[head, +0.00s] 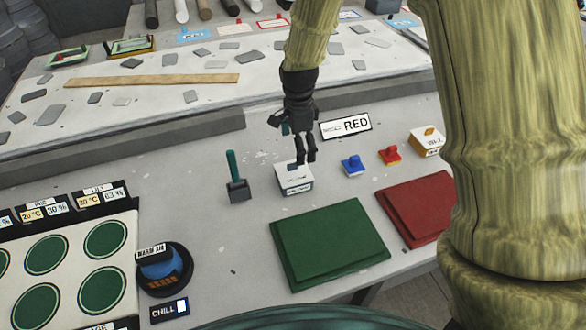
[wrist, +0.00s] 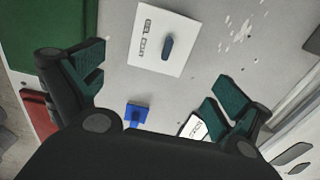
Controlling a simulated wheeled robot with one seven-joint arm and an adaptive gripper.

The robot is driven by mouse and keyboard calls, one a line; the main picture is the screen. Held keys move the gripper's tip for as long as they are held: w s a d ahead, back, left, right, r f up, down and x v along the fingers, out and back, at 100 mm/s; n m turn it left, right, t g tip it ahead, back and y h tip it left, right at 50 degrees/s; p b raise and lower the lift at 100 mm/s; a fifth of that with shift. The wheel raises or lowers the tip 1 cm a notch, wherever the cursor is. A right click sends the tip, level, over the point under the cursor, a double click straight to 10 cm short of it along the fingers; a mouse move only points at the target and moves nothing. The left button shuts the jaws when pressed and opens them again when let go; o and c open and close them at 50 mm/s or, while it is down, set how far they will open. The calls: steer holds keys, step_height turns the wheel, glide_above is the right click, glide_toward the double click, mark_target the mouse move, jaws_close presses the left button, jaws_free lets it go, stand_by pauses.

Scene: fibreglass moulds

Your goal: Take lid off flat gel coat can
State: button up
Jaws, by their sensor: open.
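A low, square white can (head: 296,186) stands on the grey bench below my gripper, with small dark lettering on its front. In the wrist view its white top (wrist: 150,50) shows with a dark grey-blue upright handle (wrist: 168,46) on it and small print I cannot read. I take this for the flat gel coat can and its lid. My gripper (head: 301,150) is open above the can and partly hides its top in the head view. In the wrist view the two green-padded fingers (wrist: 160,92) are wide apart and empty, with the handle beyond their tips.
A dark scoop-like tool (head: 237,188) stands left of the can. Blue (head: 352,166) and red (head: 390,155) knobbed pieces and another white can (head: 428,142) with an orange knob are to the right. Green (head: 330,240) and red (head: 417,208) slabs lie in front.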

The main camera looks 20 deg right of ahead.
mark_target(297, 172)
steer(key=f, duration=0.3)
steer(key=shift+w, duration=0.35)
steer(key=shift+s+f+p, duration=0.25)
steer(key=shift+s+p, duration=0.05)
steer(key=shift+p, duration=0.15)
steer(key=shift+a+f+p, duration=0.1)
steer(key=shift+f+p, duration=0.8)
steer(key=shift+f, duration=1.55)
steer(key=shift+s+r, duration=0.1)
steer(key=shift+s, duration=0.1)
steer(key=c, duration=2)
steer(key=shift+c, duration=0.4)
